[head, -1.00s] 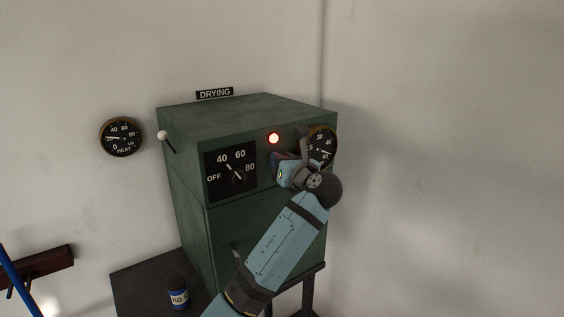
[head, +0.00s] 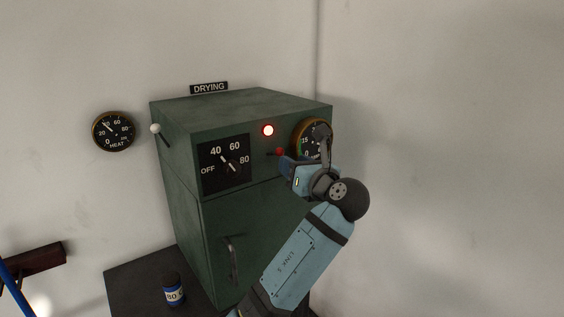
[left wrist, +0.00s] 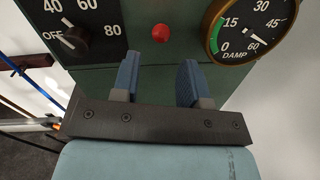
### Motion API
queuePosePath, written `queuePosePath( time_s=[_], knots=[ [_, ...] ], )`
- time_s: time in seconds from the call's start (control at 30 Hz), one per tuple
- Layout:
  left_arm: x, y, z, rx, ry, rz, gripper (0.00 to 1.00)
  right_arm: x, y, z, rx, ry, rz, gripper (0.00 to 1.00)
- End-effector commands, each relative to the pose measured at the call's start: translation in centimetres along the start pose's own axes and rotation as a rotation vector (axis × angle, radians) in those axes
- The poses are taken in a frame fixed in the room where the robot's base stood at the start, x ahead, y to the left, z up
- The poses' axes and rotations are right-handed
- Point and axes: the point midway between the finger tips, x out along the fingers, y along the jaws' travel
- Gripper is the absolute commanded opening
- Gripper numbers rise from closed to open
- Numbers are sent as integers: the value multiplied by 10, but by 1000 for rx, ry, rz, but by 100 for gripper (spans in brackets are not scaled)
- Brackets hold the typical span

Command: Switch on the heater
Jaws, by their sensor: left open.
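The heater is a green drying cabinet (head: 187,130) against the wall. In the head view the left gripper (head: 287,165) is just right of and below the switch.
A damp gauge (left wrist: 245,28) sits right of the switch, close to my gripper. A heat gauge (head: 113,131) is on the wall at left. A white-knobbed lever (head: 156,129) is on the cabinet's left side. A blue jar (head: 173,290) stands on the dark table (head: 130,280).

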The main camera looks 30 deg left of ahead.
Motion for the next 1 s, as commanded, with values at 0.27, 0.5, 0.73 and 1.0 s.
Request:
queuePosePath(
  time_s=[0.27,0.5,0.73,1.0],
  knots=[
    [-47,0,-1,0,0,-1,40,6,-3,9,6,-2,-5,0],
    [-57,0,0,1,0,1,40,7,-4,9,8,0,-6,0],
    [-57,0,0,1,0,1,40,7,-4,8,8,0,-6,0],
    [-55,-5,-14,-24,7,-33,40,7,-4,7,8,2,-6,0]
  ],
)
